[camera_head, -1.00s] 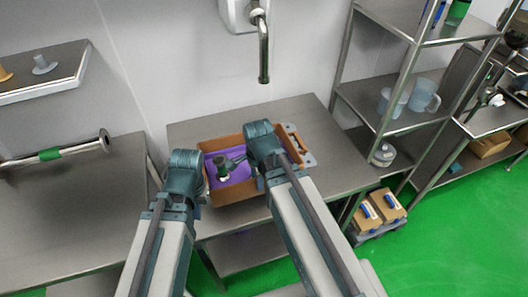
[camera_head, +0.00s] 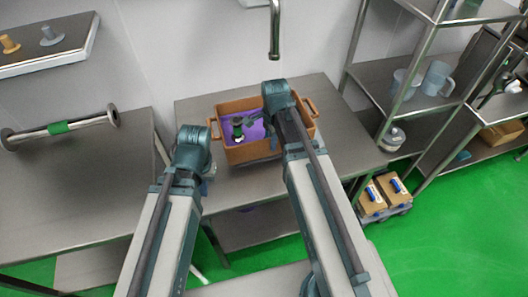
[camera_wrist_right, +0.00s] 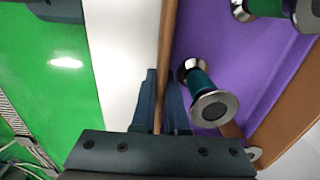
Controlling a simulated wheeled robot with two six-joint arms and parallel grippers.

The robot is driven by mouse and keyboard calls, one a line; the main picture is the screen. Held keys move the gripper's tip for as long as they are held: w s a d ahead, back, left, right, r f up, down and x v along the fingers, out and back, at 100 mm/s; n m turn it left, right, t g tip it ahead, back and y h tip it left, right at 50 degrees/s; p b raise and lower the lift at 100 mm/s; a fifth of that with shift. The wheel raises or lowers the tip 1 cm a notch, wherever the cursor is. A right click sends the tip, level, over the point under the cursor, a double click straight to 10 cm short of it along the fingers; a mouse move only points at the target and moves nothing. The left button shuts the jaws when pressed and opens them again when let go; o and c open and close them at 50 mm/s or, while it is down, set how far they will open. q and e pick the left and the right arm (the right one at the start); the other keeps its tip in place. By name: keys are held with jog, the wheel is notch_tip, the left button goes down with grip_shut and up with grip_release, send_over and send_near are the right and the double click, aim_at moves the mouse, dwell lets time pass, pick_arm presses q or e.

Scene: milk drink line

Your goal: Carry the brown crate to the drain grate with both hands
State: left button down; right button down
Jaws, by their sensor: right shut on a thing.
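The brown crate (camera_head: 265,151) is over the steel table in the head view. It has a purple inside (camera_head: 228,133) and a handle at each end. Inside it are metal parts (camera_wrist_right: 213,106) with dark green bands. My right gripper (camera_wrist_right: 160,90) is shut on a thin brown wall of the crate, one finger on each side. My left gripper (camera_head: 204,187) is beside the crate's left end, below its left handle. Its fingers are mostly hidden behind its wrist. A grey slotted strip (camera_wrist_right: 13,118), which looks like a drain grate, lies in the green floor in the right wrist view.
A steel table (camera_head: 348,140) stands beneath the crate. A side table (camera_head: 60,190) on the left holds a metal pipe with a green band (camera_head: 60,128). A shelf rack (camera_head: 425,115) with jugs stands right. Boxes (camera_head: 383,196) sit low beside the table. Green floor (camera_head: 450,240) is open at right.

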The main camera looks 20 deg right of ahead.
pick_arm(q)
jog(key=shift+f, duration=0.2)
pick_arm(e)
jog(key=w+d, duration=0.3)
jog(key=shift+w+d+f, duration=0.2)
jog(key=shift+w+d, duration=0.05)
jog(key=shift+d, duration=0.15)
